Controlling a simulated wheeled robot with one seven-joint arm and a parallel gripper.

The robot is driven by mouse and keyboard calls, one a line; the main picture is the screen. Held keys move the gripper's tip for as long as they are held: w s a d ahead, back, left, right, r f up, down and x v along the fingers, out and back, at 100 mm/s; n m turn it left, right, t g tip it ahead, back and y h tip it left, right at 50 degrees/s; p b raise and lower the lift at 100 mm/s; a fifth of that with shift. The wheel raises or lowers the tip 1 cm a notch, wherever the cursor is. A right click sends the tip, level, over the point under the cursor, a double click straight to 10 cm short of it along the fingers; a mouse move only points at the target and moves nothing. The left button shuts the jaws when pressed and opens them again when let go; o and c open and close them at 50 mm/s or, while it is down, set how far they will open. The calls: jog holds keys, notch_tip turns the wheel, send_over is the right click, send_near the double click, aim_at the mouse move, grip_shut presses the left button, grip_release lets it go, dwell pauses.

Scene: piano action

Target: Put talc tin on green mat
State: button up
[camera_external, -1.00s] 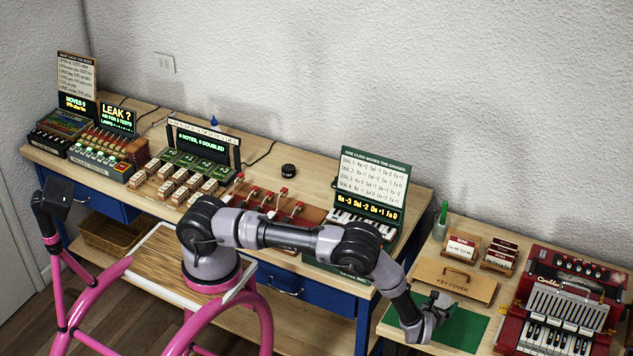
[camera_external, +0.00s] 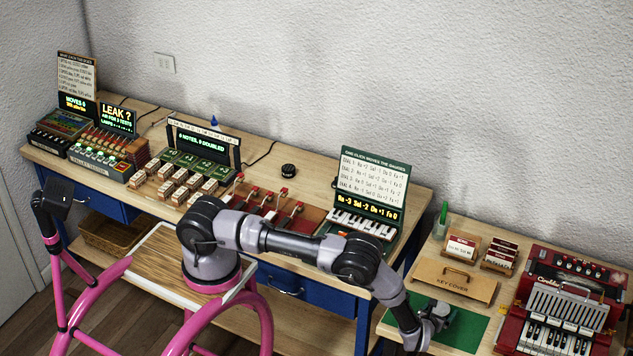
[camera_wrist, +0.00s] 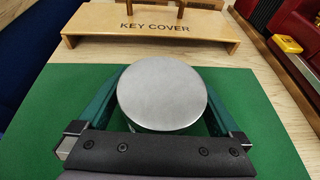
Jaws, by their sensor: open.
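In the wrist view a round grey metal lid, taken as the top of the talc tin (camera_wrist: 162,92), sits between the fingers of my gripper (camera_wrist: 165,84). The fingers are open, one on each side of it. The green mat (camera_wrist: 38,110) spreads around and below the tin, which looks upright on it. Contact under the tin is hidden. In the external view my gripper (camera_external: 437,316) is low over the green mat (camera_external: 466,330), and I cannot clearly make out the tin there.
A wooden key cover (camera_external: 455,281) with a handle stands just behind the mat. A red accordion (camera_external: 560,318) is to the right. Card holders (camera_external: 498,256) and a green pen pot (camera_external: 440,225) stand at the back. The main bench lies to the left.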

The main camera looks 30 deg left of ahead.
jog(key=v, duration=1.2)
jog(key=shift+r, duration=0.1)
